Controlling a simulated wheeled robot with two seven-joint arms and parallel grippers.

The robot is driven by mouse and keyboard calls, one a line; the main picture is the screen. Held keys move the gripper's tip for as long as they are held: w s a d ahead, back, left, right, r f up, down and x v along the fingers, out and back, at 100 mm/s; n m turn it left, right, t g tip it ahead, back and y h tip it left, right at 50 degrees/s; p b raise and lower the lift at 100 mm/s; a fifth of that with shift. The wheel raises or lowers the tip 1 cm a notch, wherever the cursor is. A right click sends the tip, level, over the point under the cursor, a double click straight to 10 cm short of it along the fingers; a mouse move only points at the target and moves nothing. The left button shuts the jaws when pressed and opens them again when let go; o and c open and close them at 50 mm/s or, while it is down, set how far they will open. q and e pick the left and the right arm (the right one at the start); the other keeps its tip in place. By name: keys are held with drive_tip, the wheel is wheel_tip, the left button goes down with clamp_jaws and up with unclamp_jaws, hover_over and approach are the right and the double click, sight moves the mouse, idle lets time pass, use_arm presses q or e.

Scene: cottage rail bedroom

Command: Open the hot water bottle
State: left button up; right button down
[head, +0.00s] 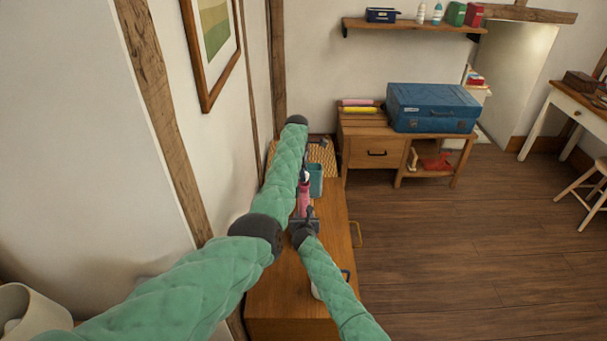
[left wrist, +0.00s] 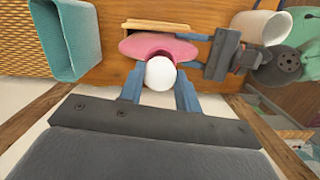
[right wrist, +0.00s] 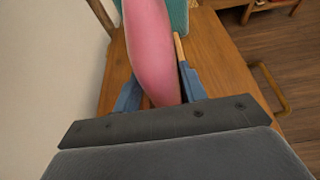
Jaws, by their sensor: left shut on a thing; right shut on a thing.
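The pink hot water bottle (head: 304,200) stands on the wooden dresser top, largely hidden by my arms. Its white round cap (left wrist: 160,73) is at the near end in the left wrist view, between the blue fingers of my left gripper (left wrist: 158,88), which is shut on it. My right gripper (right wrist: 158,92) is shut on the pink body, which fills the middle of the right wrist view (right wrist: 151,48) and leans slightly. The right gripper also shows beside the bottle in the left wrist view (left wrist: 222,58). Whether the cap is loosened cannot be seen.
A teal container (head: 316,180) stands close behind the bottle, by a woven mat or basket (head: 325,155). A thin wooden piece (left wrist: 168,26) lies beside the bottle. A white cup (left wrist: 258,25) stands nearby. The wall is close on the left; open floor (head: 440,260) lies right.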

use_arm(q)
drive_tip(key=shift+r, duration=0.3)
drive_tip(key=shift+r, duration=1.85)
use_arm(e)
drive_tip(key=c, duration=0.7)
unclamp_jaws()
